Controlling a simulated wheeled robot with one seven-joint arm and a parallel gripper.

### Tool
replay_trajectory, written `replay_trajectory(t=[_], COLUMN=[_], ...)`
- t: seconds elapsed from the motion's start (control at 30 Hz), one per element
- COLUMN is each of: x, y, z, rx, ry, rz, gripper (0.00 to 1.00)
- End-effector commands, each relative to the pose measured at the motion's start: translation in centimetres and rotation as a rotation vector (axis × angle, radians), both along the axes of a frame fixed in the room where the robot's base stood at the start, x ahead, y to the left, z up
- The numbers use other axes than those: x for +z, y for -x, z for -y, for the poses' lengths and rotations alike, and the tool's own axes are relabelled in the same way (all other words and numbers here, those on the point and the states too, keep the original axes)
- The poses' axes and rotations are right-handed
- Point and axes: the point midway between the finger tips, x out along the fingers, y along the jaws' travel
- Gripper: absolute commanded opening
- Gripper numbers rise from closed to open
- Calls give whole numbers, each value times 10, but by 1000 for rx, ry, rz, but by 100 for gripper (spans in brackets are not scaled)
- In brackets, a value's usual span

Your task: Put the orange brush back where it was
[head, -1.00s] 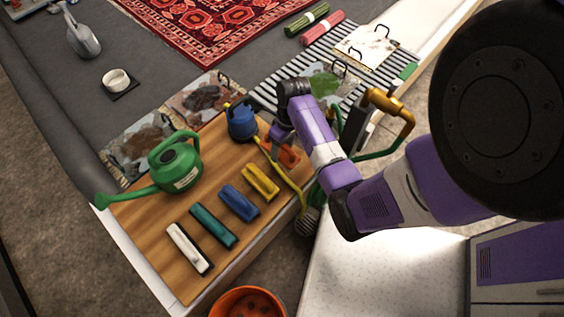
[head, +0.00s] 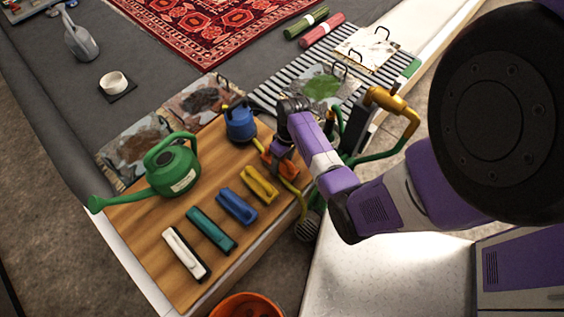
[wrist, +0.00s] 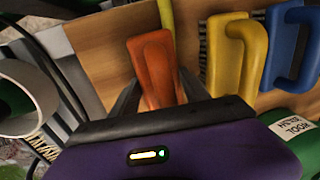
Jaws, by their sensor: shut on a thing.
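The orange brush (head: 289,169) is at the far right edge of the wooden board, partly hidden by my gripper (head: 273,158) in the head view. In the wrist view, the orange brush (wrist: 155,62) stands between the two dark fingers of my gripper (wrist: 158,92), which is shut on it. A row of brushes runs along the board: yellow (head: 260,185), blue (head: 237,207), teal (head: 212,231) and white (head: 186,253). The orange brush is beyond the yellow one, at the row's far end. I cannot tell whether its underside touches the board.
A green watering can (head: 174,170) and a blue container (head: 241,122) stand on the wooden board (head: 150,222). A yellow hose (head: 291,188) runs close by the orange brush. An orange bucket (head: 247,307) is below the near edge. Free board lies left of the brush row.

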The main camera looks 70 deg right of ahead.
Motion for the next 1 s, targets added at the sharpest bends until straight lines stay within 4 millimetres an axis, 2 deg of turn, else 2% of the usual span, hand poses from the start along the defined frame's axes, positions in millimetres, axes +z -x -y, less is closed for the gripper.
replay_trajectory(t=[0.03,0.07,0.17,0.47,0.57,0.67,1.0], x=[-2,-2,-1,-1,5,18,86], y=[0,0,0,0,0,0,6], z=[0,0,0,0,1,3,14], rx=[1,0,0,0,0,1,1], ry=[0,0,0,0,0,2,3], rz=[0,0,0,0,1,1,1], gripper=[16,58,76,76,76,76,76])
